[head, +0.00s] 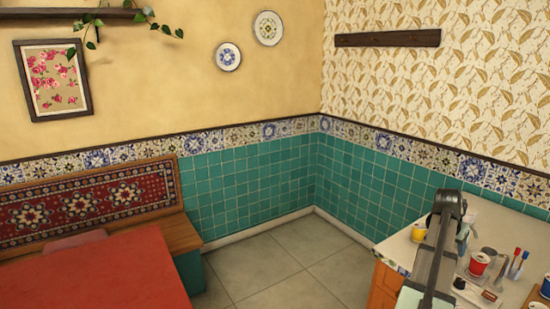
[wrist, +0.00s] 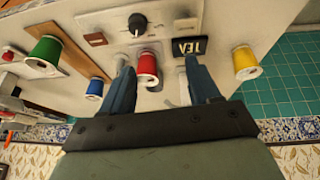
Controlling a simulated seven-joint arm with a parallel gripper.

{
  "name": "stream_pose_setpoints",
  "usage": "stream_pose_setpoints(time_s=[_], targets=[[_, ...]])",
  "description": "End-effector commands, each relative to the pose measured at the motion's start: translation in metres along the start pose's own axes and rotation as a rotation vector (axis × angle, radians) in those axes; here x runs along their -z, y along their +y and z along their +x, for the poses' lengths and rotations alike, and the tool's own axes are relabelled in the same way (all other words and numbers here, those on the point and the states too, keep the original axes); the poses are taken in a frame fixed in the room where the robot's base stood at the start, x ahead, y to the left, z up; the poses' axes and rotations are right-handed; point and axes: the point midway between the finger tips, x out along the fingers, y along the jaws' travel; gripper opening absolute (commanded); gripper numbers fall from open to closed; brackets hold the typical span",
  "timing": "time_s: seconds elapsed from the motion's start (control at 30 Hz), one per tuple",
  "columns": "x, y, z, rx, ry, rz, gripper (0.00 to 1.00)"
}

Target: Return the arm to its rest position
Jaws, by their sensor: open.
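My gripper (wrist: 159,64) shows in the wrist view with its two blue-grey fingers spread apart. A red spool (wrist: 147,68) appears between the fingertips in that view, with clear gaps on both sides, so nothing is gripped. How high the fingers are above the counter I cannot tell. In the head view my dark arm reaches up at the lower right, in front of the counter (head: 408,247); I cannot make out the fingers there.
The wrist view shows a green spool (wrist: 45,52), a blue spool (wrist: 95,87), a yellow spool (wrist: 245,63), a black knob (wrist: 138,24) and a dark lettered plate (wrist: 188,46). In the head view, a red table (head: 100,272) stands left; the tiled floor (head: 290,265) between is clear.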

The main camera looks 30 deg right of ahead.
Motion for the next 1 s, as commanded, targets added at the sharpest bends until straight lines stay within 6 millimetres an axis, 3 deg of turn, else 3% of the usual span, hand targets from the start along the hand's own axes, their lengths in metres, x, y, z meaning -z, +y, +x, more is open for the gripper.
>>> stream_pose_setpoints(time_s=[0.27,0.47,0.7,1.0], targets=[[-0.061,-0.014,0.045,0.077,-0.025,-0.209,0.61],[-0.12,-0.045,0.083,0.12,-0.08,-0.324,0.61],[-0.211,-0.092,0.124,0.17,-0.166,-0.465,0.61],[-0.336,-0.137,0.159,0.21,-0.285,-0.616,0.61]])
